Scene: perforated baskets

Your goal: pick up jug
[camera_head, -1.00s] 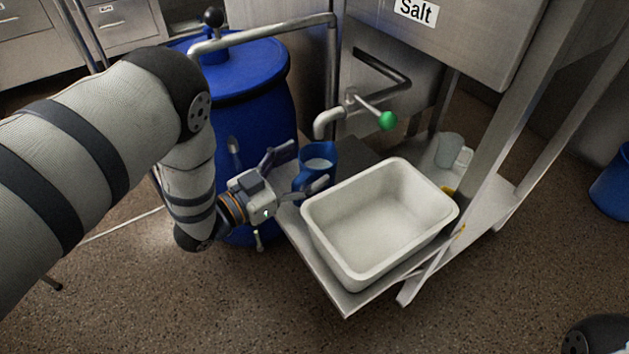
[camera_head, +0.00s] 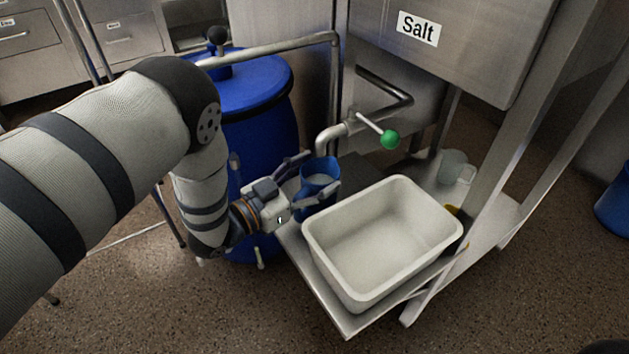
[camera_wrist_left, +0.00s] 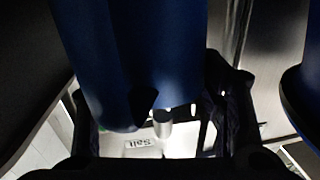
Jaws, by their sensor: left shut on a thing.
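A blue jug (camera_head: 319,173) with pale contents is below the metal spout, beside the white basin. My left gripper (camera_head: 313,176) comes in from the left, with one finger on the far side of the jug and one on the near side, shut on it. In the left wrist view the blue jug (camera_wrist_left: 135,60) fills the upper middle, between dark finger parts. The jug's base is hidden behind the gripper and the basin, so I cannot tell whether it touches the shelf. My right gripper is not in view.
A white basin (camera_head: 318,250) sits on the metal shelf right of the jug. The tap's spout (camera_head: 330,137) with a green-knobbed lever (camera_head: 391,140) is just above. A blue barrel (camera_head: 262,125) stands behind my left arm. A translucent container (camera_head: 452,165) stands behind the basin.

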